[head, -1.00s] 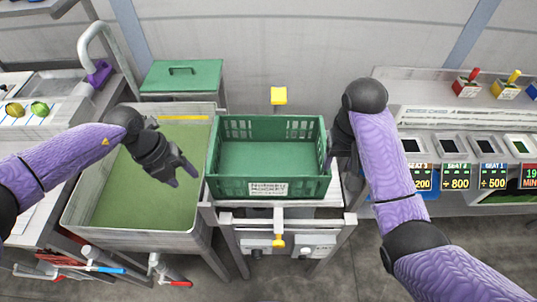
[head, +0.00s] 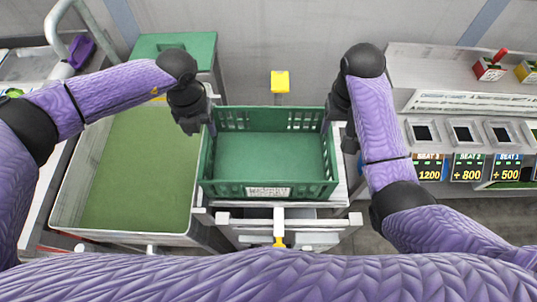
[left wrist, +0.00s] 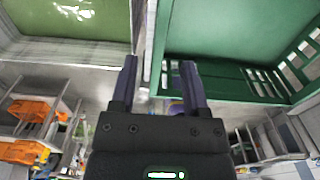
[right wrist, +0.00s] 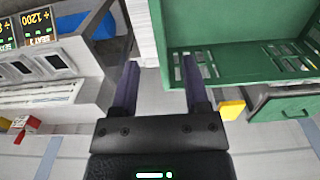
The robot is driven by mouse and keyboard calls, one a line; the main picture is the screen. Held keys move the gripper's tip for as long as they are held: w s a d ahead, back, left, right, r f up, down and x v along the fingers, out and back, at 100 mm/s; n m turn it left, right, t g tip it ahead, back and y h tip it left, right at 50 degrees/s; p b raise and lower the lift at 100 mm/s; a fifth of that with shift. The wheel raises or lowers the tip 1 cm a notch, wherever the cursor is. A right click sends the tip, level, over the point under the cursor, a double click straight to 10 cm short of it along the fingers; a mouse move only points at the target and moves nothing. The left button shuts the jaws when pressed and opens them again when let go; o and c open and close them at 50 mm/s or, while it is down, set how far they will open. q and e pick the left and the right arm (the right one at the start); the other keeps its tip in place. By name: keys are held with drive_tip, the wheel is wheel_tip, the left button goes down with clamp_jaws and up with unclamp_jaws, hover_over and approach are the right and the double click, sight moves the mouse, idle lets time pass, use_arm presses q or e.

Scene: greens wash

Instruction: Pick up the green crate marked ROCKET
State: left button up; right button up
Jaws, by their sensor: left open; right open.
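The green crate (head: 268,155) stands empty and upright on a metal stand, with slotted walls and a white front label (head: 268,191) too blurred to read surely. My left gripper (head: 205,128) is open at the crate's left wall. I cannot tell whether either touches.
A sink with a green floor (head: 140,170) is left of the crate. A green lidded bin (head: 175,45) is behind it. A yellow block (head: 280,81) on a post stands behind the crate.

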sight(205, 140)
use_arm(q)
wheel_tip(205, 140, down, 7)
drive_tip(key=shift+f, duration=0.15)
use_arm(e)
wheel_tip(205, 140, down, 7)
drive_tip(key=shift+f, duration=0.15)
use_arm(q)
clamp_jaws()
use_arm(e)
clamp_jaws()
idle(0.8)
